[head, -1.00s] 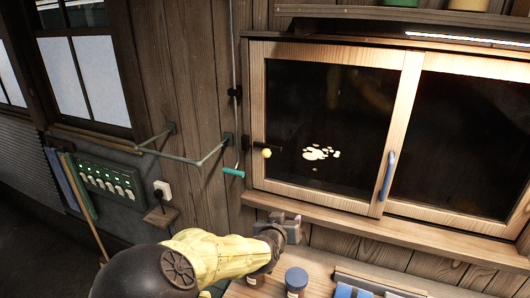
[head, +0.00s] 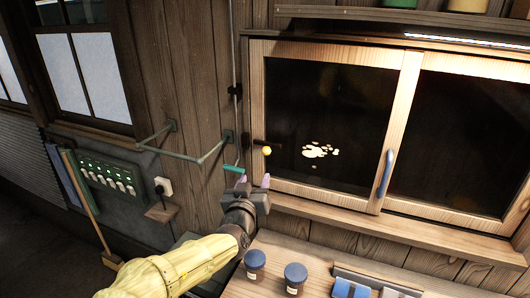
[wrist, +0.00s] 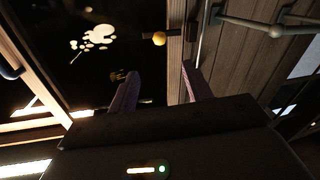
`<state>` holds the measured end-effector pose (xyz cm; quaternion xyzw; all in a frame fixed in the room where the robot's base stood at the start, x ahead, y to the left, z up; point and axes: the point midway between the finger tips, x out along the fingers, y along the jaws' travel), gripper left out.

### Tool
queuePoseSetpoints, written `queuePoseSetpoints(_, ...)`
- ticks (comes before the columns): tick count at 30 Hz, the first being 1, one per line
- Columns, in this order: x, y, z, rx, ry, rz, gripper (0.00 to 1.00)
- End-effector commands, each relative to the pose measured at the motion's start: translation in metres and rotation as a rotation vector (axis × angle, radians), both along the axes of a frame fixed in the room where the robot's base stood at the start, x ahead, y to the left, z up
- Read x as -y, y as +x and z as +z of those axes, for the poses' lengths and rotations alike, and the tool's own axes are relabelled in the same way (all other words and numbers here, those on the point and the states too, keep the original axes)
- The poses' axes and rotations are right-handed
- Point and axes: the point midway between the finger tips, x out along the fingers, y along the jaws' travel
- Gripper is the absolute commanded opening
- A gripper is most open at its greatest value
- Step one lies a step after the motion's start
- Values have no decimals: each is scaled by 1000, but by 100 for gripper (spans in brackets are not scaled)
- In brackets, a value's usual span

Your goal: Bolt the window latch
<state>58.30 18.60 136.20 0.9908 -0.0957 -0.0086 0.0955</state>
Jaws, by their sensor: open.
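The window latch is a dark bolt with a round yellow knob (head: 267,150) on the left frame of the wooden window (head: 256,95). In the wrist view the yellow knob (wrist: 159,39) shows beyond my fingertips, between them in the picture. My gripper (head: 254,181) is open and empty, below the knob and apart from it. Its two purple fingers (wrist: 160,80) point toward the window side. The gripper hides part of the window's lower left corner in the head view.
A teal-handled lever (head: 233,169) hangs just left of my fingers. A green rail (head: 185,156) juts from the wall further left. Two dark jars (head: 255,262) and a blue item stand on the bench below. A blue handle (head: 386,174) is on the middle window frame.

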Motion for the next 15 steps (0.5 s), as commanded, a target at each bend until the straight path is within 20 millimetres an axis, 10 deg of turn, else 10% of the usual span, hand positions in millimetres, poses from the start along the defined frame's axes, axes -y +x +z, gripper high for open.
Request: queuePoseSetpoints(15,16,76,4,-1,-4,-3,50)
